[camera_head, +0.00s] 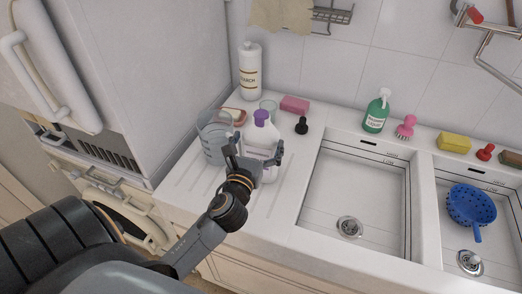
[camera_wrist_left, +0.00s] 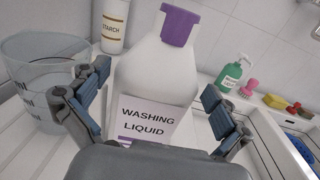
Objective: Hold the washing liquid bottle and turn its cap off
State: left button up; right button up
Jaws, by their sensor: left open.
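The washing liquid bottle (camera_head: 262,133) is white with a purple cap (camera_head: 261,116) and stands upright on the counter left of the sinks. In the left wrist view the bottle (camera_wrist_left: 160,65) fills the middle, its label reading "WASHING LIQUID", with the purple cap (camera_wrist_left: 180,26) on top. My left gripper (camera_head: 254,150) is open in front of the bottle, with one finger on each side of its body. In the left wrist view there are gaps between the fingers and the bottle. My right gripper is not in view.
A clear measuring jug (camera_head: 213,143) stands close on the bottle's left. A white starch bottle (camera_head: 250,72) is behind. A pink sponge (camera_head: 295,104) and a black stopper (camera_head: 301,126) lie to the right. Beyond are a sink (camera_head: 350,190) and a green soap bottle (camera_head: 375,113).

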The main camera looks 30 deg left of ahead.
pick_arm(q)
jog(key=x, duration=0.3)
jog(key=shift+f, duration=0.15)
jog(key=shift+s, duration=0.2)
jog(key=shift+c, duration=1.3)
jog(key=c, duration=1.2)
jog(key=shift+c, duration=0.2)
